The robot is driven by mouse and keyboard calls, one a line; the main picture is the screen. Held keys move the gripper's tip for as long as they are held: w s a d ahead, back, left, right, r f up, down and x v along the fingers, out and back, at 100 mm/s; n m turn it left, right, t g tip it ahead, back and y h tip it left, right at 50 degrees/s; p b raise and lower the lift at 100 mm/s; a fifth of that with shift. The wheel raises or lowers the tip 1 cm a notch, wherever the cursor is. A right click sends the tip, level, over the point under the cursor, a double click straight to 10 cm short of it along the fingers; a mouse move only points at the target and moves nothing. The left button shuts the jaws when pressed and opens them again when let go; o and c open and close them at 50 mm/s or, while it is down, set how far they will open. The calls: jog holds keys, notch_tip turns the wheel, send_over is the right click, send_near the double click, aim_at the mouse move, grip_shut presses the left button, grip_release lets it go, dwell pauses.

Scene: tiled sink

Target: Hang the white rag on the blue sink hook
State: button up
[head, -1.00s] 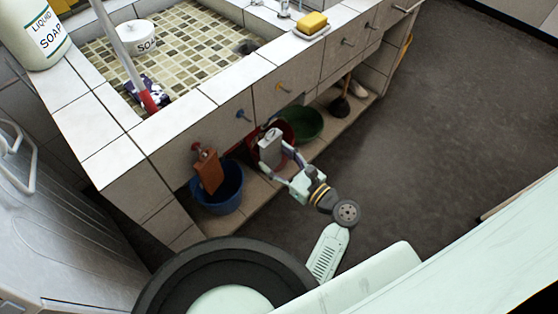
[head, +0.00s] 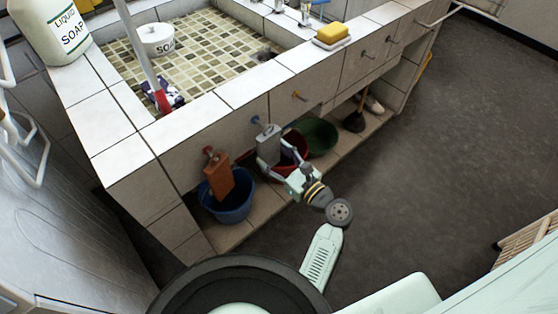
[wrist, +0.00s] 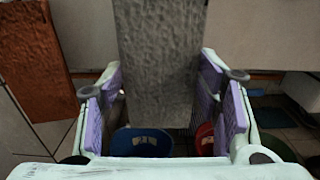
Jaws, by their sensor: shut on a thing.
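The white rag (head: 268,147) looks light grey and hangs upright in front of the sink cabinet. Its top is close to the blue hook (head: 256,120), just below and to the right of it in the head view; I cannot tell whether they touch. My gripper (head: 280,166) is shut on the lower part of the rag from the front. In the wrist view the rag (wrist: 160,50) stands between the two purple-padded fingers of my gripper (wrist: 161,90) and hides whatever is behind it. The blue hook is not visible there.
An orange-brown rag (head: 220,178) hangs from the red hook (head: 208,151) at left. A yellow hook (head: 299,96) is to the right. A blue bucket (head: 232,208), red bucket (head: 300,142) and green basin (head: 320,135) stand below. Open floor (head: 450,130) lies right.

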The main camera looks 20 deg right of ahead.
jog(key=shift+x, duration=0.75)
jog(key=shift+w+a+f, duration=0.15)
jog(key=shift+w+f, duration=0.25)
jog(key=shift+f, duration=0.1)
jog(key=shift+f, duration=0.1)
jog(key=o, duration=1.2)
jog(key=v, duration=1.2)
